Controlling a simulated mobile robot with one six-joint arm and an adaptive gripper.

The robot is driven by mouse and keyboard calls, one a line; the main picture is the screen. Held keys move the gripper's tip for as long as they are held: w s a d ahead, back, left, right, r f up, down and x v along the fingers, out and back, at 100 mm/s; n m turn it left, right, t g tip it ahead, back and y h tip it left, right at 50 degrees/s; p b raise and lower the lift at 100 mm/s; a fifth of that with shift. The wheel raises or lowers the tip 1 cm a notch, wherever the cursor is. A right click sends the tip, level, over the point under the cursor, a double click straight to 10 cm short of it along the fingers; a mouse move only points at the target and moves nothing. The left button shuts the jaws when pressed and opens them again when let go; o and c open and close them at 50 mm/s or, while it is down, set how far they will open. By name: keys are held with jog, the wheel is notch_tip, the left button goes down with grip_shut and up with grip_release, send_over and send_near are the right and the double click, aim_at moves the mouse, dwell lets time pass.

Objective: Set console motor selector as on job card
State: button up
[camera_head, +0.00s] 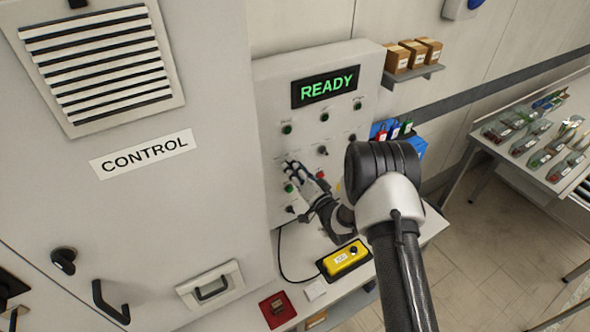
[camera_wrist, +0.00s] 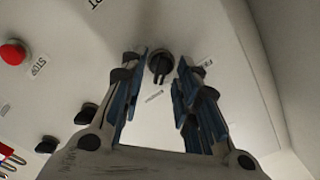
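The console (camera_head: 270,95) is a pale panel with a display (camera_head: 325,86) reading READY in green and several buttons and knobs below it. My gripper (camera_head: 291,166) is close to the lower left of the panel face. In the wrist view my gripper (camera_wrist: 160,72) is open, its blue-padded fingers on either side of a black selector knob (camera_wrist: 160,64). A gap shows between knob and fingers; contact cannot be told. Small print lies beside the knob, too blurred to read surely. A red button (camera_wrist: 13,53) marked STOP is at the left. I cannot identify a job card.
A grey cabinet (camera_head: 206,60) marked CONTROL stands left of the console. Below the console, a yellow box (camera_head: 343,260) with a cable and a red item (camera_head: 277,309) lie on the ledge. A shelf (camera_head: 414,76) with cartons and a table (camera_head: 495,158) are at right.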

grip_shut()
dwell(0.4)
dwell(0.4)
jog(key=n+b, duration=0.9)
jog(key=b, duration=0.3)
jog(key=shift+s+a+n, duration=0.1)
jog(key=shift+a+n, duration=0.05)
jog(key=shift+n, duration=0.25)
jog(key=shift+r, duration=0.1)
grip_release()
